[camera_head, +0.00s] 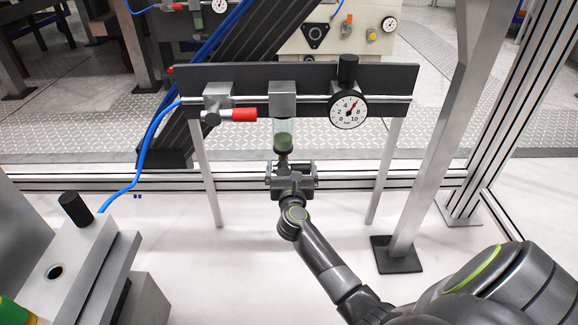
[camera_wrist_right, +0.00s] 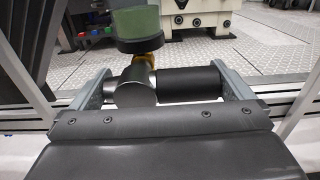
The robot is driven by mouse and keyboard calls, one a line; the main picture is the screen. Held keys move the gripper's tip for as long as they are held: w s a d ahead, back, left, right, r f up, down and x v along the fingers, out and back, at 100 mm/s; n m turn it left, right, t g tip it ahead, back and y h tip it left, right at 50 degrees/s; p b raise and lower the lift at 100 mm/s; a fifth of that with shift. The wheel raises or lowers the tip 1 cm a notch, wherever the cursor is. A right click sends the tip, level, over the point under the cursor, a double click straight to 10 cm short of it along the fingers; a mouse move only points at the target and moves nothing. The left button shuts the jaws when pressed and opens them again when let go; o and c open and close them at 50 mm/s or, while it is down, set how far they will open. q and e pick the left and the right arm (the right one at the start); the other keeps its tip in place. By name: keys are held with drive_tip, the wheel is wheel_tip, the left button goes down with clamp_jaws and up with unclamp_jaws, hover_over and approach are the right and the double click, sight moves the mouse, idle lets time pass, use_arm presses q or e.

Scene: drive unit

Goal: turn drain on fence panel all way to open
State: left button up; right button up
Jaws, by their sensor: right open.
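The fence panel (camera_head: 225,75) is a dark grey plate on pale legs. Under its middle hangs a clear bowl with a green bottom (camera_head: 283,142), which also shows in the right wrist view (camera_wrist_right: 150,25). Below that a brass stem leads to the drain (camera_wrist_right: 131,88), a grey round body with a black cylindrical handle (camera_wrist_right: 190,84) lying sideways to the right. My right gripper (camera_head: 291,170) is open below the bowl. In the wrist view its fingers (camera_wrist_right: 160,78) stand either side of the drain and handle; contact is unclear. My left gripper is out of view.
The panel also carries a valve with a red handle (camera_head: 243,114) and a pressure gauge (camera_head: 348,109). A blue hose (camera_head: 143,160) runs down left. A grey block with a black knob (camera_head: 75,208) stands lower left. A pale post (camera_head: 425,170) stands right.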

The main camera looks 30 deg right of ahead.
drive_tip(key=c, duration=1)
